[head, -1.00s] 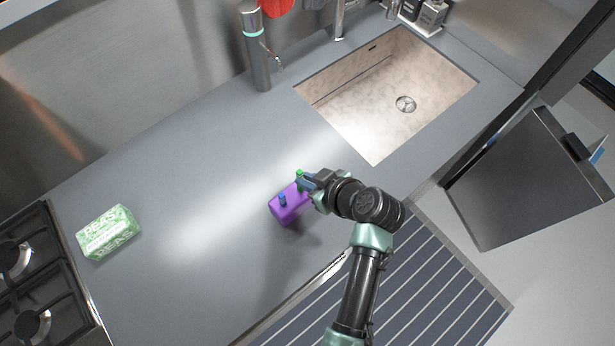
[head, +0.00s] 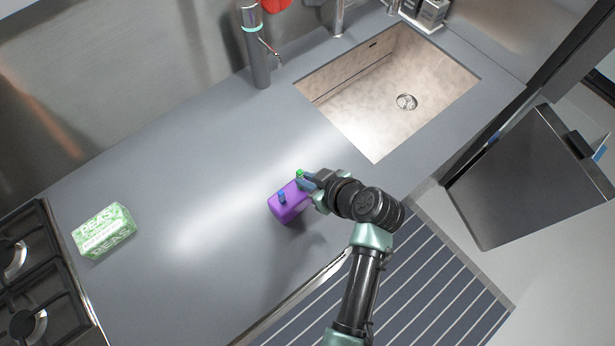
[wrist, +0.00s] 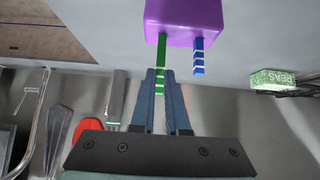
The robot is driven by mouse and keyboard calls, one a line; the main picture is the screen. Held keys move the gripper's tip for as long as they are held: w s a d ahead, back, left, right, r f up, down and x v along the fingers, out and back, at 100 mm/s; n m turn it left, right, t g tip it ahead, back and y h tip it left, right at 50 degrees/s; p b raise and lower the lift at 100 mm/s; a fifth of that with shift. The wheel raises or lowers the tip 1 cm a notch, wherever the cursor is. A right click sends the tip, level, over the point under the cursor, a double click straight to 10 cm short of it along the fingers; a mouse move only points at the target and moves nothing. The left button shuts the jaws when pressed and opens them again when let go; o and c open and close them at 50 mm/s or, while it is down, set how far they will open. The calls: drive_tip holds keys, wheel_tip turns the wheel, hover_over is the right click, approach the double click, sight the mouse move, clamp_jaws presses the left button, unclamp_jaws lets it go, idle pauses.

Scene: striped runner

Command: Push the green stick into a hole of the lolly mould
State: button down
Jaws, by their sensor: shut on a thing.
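The purple lolly mould (head: 283,207) stands on the grey counter, and it also shows at the top of the wrist view (wrist: 184,22). A blue stick (head: 282,197) stands in the mould; its striped end shows in the wrist view (wrist: 198,58). The green stick (wrist: 161,56) is between the fingers of my gripper (wrist: 160,78), which is shut on it. In the wrist view its far end meets the mould's face beside the blue stick; how deep it sits is hidden. In the head view only the green tip (head: 299,174) shows above my gripper (head: 308,181).
A green peas packet (head: 104,231) lies at the left, near the gas hob (head: 28,290). The sink (head: 385,95) is at the upper right, and a tall dispenser (head: 258,50) stands at the back.

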drive_tip(key=shift+f+b, duration=1.4)
drive_tip(key=shift+f, duration=0.15)
idle(0.5)
drive_tip(key=c, duration=0.8)
unclamp_jaws()
drive_tip(key=shift+c, duration=0.2)
drive_tip(key=b+v, duration=0.2)
drive_tip(key=v, duration=1.1)
